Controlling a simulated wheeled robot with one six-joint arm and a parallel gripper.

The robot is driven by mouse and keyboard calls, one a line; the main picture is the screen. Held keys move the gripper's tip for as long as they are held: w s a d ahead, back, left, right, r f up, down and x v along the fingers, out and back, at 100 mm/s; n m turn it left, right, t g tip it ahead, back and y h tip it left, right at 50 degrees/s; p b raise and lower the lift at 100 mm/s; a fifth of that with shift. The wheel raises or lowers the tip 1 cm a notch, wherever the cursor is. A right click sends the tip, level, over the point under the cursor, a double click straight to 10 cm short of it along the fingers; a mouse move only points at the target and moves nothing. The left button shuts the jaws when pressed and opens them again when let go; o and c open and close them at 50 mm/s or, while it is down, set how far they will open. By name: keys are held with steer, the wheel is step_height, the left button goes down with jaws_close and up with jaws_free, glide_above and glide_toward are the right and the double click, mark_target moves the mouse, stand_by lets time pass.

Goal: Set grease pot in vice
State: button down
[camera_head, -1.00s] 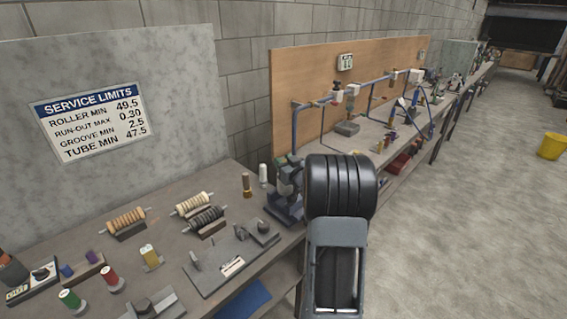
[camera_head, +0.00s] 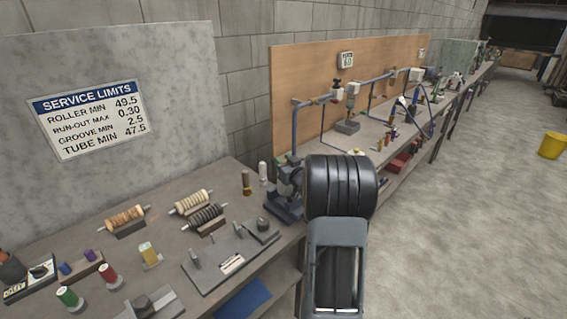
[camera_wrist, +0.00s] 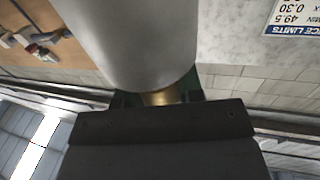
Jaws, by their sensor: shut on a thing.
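My gripper (camera_wrist: 157,98) is shut, with green fingertips on both sides of a brass-coloured part. A smooth light-grey round body, the grease pot (camera_wrist: 135,40), fills the upper middle of the wrist view and hides what lies behind it. The wrist picture is upside down. In the head view, a blue-grey vice (camera_head: 284,209) stands at the bench's right end. Dark and green parts of my gripper appear to show just above it, partly hidden by my black arm link. I cannot tell whether the pot touches the vice.
The near bench (camera_head: 95,233) holds ribbed rollers (camera_head: 205,218), coloured spools (camera_head: 108,275), a flat fixture plate (camera_head: 215,272) and a brown-and-brass bottle (camera_head: 246,183) beside a white one (camera_head: 263,172). A service limits sign (camera_head: 93,120) hangs behind. Open floor lies right.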

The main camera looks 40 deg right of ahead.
steer(key=shift+f, duration=0.25)
steer(key=shift+b, duration=0.85)
stand_by(0.9)
steer(key=c, duration=0.7)
jaws_free()
steer(key=shift+s, duration=0.15)
steer(key=s, duration=0.4)
steer(key=s+b, duration=0.1)
steer(key=s, duration=0.4)
steer(key=s+a+b, duration=0.1)
steer(key=s, duration=0.3)
steer(key=shift+s+a+r, duration=0.1)
steer(key=shift+s, duration=0.2)
